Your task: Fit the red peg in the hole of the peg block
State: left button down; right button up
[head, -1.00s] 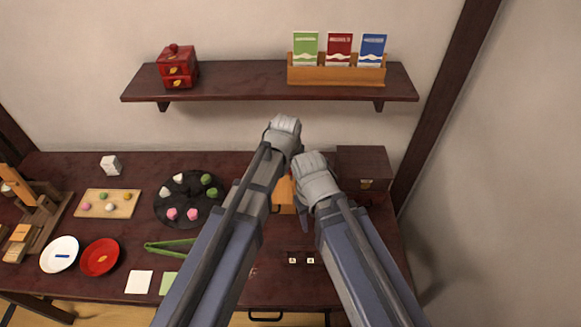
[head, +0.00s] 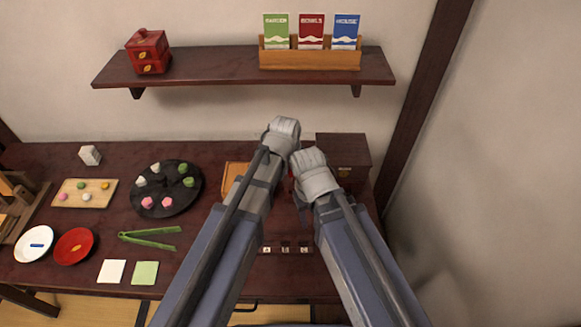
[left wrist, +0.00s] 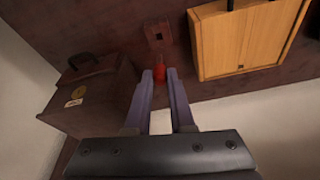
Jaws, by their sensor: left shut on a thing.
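My left gripper (left wrist: 159,75) is shut on the red peg (left wrist: 159,72) in the left wrist view, with the peg between the fingertips. The brown peg block (left wrist: 158,33), with a dark square hole in its face, lies just beyond the peg. I cannot tell whether the peg touches the block. In the head view my left wrist hides its own fingers, and the peg and block are not clear there. My right gripper (head: 304,200) is close beside it on the right; its fingers are mostly hidden behind its wrist.
A dark chest (head: 343,152) stands right of the grippers, and an orange wooden box (head: 235,175) left of them. A black plate of sweets (head: 166,188), green tongs (head: 150,237) and small dishes lie farther left. A wall shelf (head: 220,72) hangs behind.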

pick_arm(q)
jog(key=shift+f+b, duration=2.35)
jog(key=shift+f, duration=0.05)
pick_arm(e)
jog(key=shift+f, duration=2.4)
pick_arm(q)
jog(key=shift+f+b, duration=2.2)
pick_arm(e)
jog(key=shift+f, duration=2.2)
pick_arm(q)
jog(key=c, duration=0.7)
grip_release()
jog(key=shift+r, duration=0.1)
pick_arm(e)
jog(key=shift+r, duration=0.1)
pick_arm(q)
jog(key=p+v, duration=0.7)
jog(key=shift+r+p, duration=0.3)
jog(key=shift+r, duration=0.05)
pick_arm(e)
notch_tip(320, 180, up, 8)
jog(key=shift+f, duration=0.25)
